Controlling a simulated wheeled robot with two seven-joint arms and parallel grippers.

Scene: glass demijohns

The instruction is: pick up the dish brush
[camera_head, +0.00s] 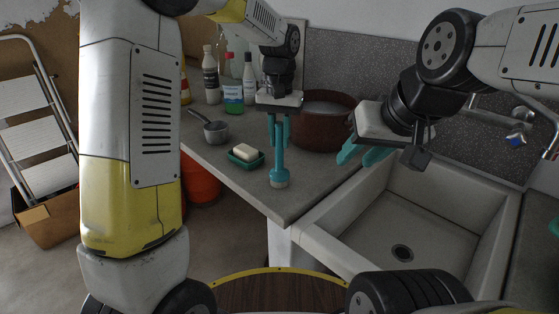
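The dish brush (279,174) is teal with a pale bristle end and hangs upright, bristles down, over the counter's front corner. My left gripper (279,146) points down, its teal fingers on either side of the brush's handle, and appears shut on it. Whether the bristles touch the counter is hard to tell. My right gripper (361,158) is at the left edge of the sink, its teal fingers apart and empty.
A soap bar (244,150) on a green dish (245,160) and a saucepan (215,132) are left of the brush. A brown pot (325,125) stands behind. Several bottles (210,75) stand at the back. The sink (430,220) is empty.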

